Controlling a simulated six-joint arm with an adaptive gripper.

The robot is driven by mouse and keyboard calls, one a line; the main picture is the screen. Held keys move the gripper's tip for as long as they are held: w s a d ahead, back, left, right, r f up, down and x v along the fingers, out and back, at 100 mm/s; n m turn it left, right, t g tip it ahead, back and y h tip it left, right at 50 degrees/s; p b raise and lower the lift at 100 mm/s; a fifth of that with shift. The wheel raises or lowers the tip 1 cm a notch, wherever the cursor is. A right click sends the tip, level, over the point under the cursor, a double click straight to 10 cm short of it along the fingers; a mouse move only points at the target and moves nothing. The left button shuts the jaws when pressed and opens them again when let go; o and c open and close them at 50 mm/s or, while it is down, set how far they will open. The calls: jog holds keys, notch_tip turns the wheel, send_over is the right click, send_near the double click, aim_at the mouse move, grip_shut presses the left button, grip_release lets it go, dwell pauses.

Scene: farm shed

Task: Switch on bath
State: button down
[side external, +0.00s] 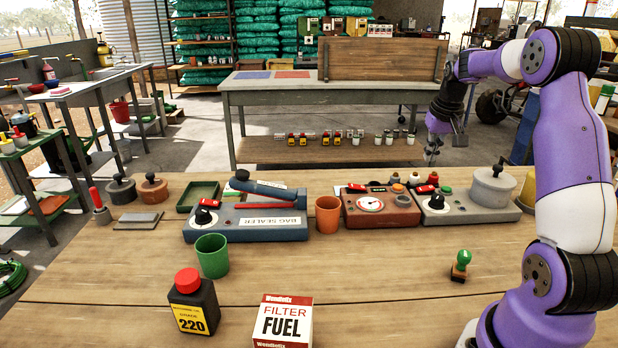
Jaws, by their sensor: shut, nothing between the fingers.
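A grey unit (470,214) with a round lidded pot (492,186) on its right half stands at the right of the wooden table; it looks like the bath, though I can read no label on it. Its left half bears a black dial (436,202), a red rocker switch (425,189) and a green button (446,190). Which way the switch is set is too small to tell. My gripper (432,155) is shut and empty, raised beyond the unit's far left side and apart from it. Its fingertips are small and partly blurred into the background.
A red-brown gauge box (380,219) stands close left of the grey unit. Further left are an orange cup (328,214) and a blue bag sealer (245,224). A green stamp (461,262) stands in front.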

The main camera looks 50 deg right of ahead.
jog(key=shift+a+r, duration=0.35)
jog(key=shift+r, duration=0.5)
jog(key=shift+a+r, duration=0.4)
jog(key=shift+r, duration=0.4)
jog(key=shift+a+r, duration=0.35)
jog(key=shift+r, duration=0.5)
jog(key=w+a+r+n+t, duration=0.1)
jog(key=a+r+n, duration=0.15)
jog(key=a, duration=0.75)
jog(key=s+a+f+n+t+y, duration=0.1)
jog(key=s+a+n, duration=0.2)
jog(key=a, duration=0.7)
jog(key=s+a+f+n+t+y, duration=0.1)
jog(key=s+a+f+n, duration=0.1)
jog(key=s+a, duration=0.3)
jog(key=a+n, duration=0.1)
jog(key=a, duration=0.3)
jog(key=shift+s+a+f, duration=0.15)
jog(key=shift+s+a, duration=0.2)
jog(key=shift+s, duration=0.05)
